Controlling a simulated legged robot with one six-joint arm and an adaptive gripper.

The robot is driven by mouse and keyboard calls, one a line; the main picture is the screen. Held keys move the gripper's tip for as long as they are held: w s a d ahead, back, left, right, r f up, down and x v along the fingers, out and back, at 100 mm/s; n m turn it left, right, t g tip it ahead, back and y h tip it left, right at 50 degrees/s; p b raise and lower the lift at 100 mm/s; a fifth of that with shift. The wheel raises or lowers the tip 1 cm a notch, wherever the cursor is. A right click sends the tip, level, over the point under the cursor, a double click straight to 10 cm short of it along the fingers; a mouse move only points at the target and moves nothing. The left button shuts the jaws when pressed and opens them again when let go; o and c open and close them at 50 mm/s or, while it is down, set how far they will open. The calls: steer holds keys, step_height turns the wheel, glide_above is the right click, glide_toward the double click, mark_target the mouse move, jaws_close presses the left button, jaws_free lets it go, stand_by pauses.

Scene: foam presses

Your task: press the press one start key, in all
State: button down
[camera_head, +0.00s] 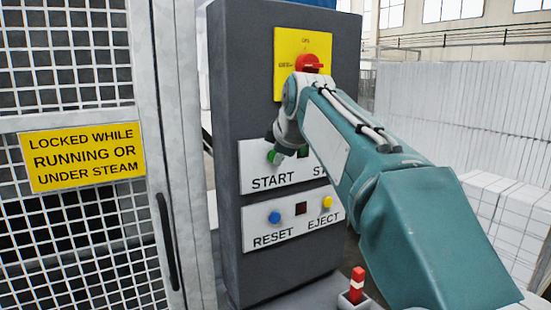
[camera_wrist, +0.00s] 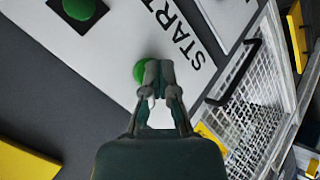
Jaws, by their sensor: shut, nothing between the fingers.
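The green start key (camera_head: 274,158) sits on the white plate above the word START on the dark control pillar. In the wrist view the green key (camera_wrist: 139,71) shows beside my fingertips, partly hidden behind them. My gripper (camera_head: 276,142) is shut and empty, with its fingertips right at the key in the head view. In the wrist view my gripper (camera_wrist: 158,68) points at the plate; I cannot tell whether it touches the key. A green lamp (camera_wrist: 79,8) on a black square is beside the key. No press number is readable.
A red knob (camera_head: 309,63) on a yellow plate is above. A blue RESET button (camera_head: 274,217) and a yellow EJECT button (camera_head: 327,202) are below. A mesh gate (camera_head: 70,250) with a yellow lock sign (camera_head: 83,157) stands left.

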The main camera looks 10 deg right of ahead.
stand_by(0.4)
steer(key=shift+s+d, duration=0.2)
steer(key=shift+s, duration=0.55)
steer(key=s, duration=0.1)
steer(key=s+d, duration=0.1)
steer(key=s, duration=0.2)
steer(key=shift+s+d, duration=0.3)
steer(key=shift+s, duration=0.1)
stand_by(0.4)
steer(key=s+f+m+g+h, duration=0.1)
steer(key=s+f+m+g, duration=0.2)
steer(key=s+f+m, duration=1)
steer(key=s+f, duration=1.2)
steer(key=f, duration=0.1)
steer(key=shift+s+a+m, duration=0.2)
steer(key=shift+a+m, duration=0.05)
steer(key=shift+m, duration=0.05)
